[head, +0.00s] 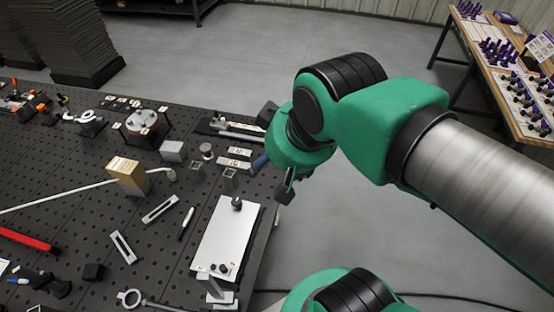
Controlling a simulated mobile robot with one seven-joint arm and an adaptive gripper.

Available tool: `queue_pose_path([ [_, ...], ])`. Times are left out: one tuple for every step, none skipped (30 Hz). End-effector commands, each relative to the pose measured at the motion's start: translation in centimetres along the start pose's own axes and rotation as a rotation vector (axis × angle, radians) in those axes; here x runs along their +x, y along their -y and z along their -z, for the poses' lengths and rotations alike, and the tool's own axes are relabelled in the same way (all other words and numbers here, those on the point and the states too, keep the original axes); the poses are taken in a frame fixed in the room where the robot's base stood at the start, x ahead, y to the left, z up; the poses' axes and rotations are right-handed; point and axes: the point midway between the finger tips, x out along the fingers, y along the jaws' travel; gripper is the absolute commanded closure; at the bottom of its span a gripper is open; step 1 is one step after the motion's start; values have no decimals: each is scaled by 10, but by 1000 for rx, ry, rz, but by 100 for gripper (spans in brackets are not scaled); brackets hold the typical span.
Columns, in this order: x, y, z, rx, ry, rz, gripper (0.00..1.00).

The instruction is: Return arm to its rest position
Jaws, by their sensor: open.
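My arm, green with a bare metal link, reaches in from the right of the head view and bends down near the table's right edge. My gripper (286,187) hangs at its end, just beyond the edge of the black perforated table (85,205). It is open, and I see nothing held in it. The arm's wrist hides part of the gripper and the table's far right corner.
A white plate (226,240) with small dark knobs lies near the table's right edge. A tan block (127,176), a red bar (28,239) and several metal parts lie further left. A wooden table (480,65) with purple items stands at the right. Grey floor between is clear.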

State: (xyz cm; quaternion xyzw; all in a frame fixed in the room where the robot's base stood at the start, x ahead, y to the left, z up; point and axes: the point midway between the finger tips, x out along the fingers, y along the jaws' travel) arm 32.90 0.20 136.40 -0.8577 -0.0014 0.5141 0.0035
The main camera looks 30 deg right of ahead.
Motion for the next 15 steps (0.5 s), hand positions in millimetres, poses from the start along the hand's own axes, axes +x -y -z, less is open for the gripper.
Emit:
queue_pose_path([
  [-1, -2, -1, -4, -1, -6, 37],
  [-1, -3, -2, -5, -1, -8, 37],
  [-1, -3, -2, -6, -1, -9, 37],
  [-1, -3, -2, -6, -1, -9, 37],
  [-1, -3, -2, -6, -1, -9, 37],
  [-1, -3, -2, -6, -1, -8, 37],
  [-1, -3, -2, -6, -1, -8, 37],
  [-1, -3, -2, -6, -1, -8, 37],
  [-1, -3, -1, -6, -1, -8, 37],
  [-1, -3, -2, -5, -1, -7, 37],
  [0, -3, -2, -5, -1, -7, 37],
  [1, -2, -2, -5, -1, -7, 37],
  [2, -2, -3, -5, -1, -7, 37],
  [3, -2, -3, -5, -1, -7, 37],
  [6, -2, -5, -5, -1, -7, 37],
])
